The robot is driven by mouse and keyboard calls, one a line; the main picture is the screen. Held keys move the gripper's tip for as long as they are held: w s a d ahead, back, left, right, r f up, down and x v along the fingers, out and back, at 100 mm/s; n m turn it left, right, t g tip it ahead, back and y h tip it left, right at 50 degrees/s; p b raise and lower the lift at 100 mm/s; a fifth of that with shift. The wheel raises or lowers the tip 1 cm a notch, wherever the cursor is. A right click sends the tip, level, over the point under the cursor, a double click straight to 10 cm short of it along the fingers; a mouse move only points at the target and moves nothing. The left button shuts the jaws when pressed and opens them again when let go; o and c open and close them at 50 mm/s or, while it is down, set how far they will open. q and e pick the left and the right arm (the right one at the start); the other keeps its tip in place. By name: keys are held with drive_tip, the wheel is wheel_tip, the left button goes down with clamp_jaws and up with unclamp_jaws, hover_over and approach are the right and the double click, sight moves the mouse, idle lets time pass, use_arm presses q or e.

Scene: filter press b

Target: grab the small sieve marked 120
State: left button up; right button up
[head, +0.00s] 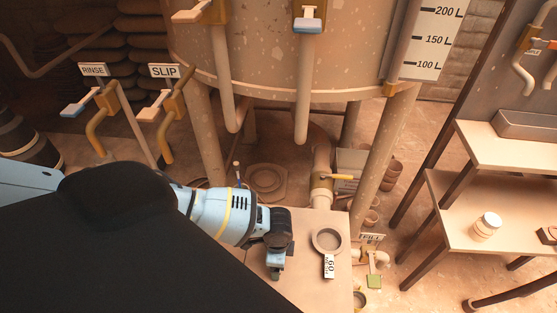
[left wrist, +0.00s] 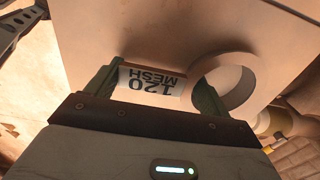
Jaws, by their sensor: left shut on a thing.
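The sieve marked 120 shows in the left wrist view, with its pale round ring (left wrist: 247,72) at the right and its white "120 MESH" tag (left wrist: 150,84) upside down between the two fingers. My left gripper (left wrist: 152,88) is shut on this sieve. In the head view my left gripper (head: 275,272) points down over the table, and the 120 sieve is hidden behind it and the wrist. I cannot tell whether the sieve touches the table.
A second sieve (head: 327,240), tagged 60, lies on the small table (head: 308,290) just right of my left gripper. A pipe with a yellow-handled valve (head: 335,177) stands behind the table. A large tank (head: 290,60) rises beyond. Shelves with a jar (head: 486,227) are at right.

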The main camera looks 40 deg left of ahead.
use_arm(q)
drive_tip(key=shift+r, duration=0.5)
drive_tip(key=r, duration=0.1)
drive_tip(key=s+r, duration=0.1)
drive_tip(key=shift+r+p, duration=0.35)
drive_tip(key=shift+p, duration=0.05)
drive_tip(key=s+r+p, duration=0.1)
drive_tip(key=s, duration=1.4)
drive_tip(key=shift+d, duration=0.45)
